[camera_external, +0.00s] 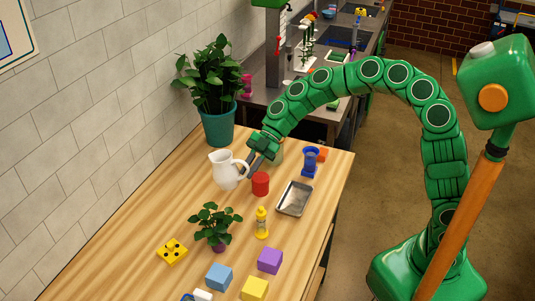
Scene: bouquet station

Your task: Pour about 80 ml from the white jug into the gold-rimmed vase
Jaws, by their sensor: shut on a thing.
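The white jug (226,172) is near the far end of the wooden table, with its spout to the left and its handle to the right. It looks about upright; I cannot tell if its base touches the table. My gripper (251,162) reaches down from the right and is shut on the jug's handle. A pale green vessel (279,151) is partly hidden behind my gripper. A blue vase-like object (310,160) stands to the right. I see no clear gold rim, so I cannot tell which is the gold-rimmed vase.
A red cylinder (260,184) is close to the jug's right. A metal tray (295,199), yellow lantern-like object (262,223), small plant (214,224) and coloured blocks (270,260) are nearer. A large potted plant (217,127) stands behind.

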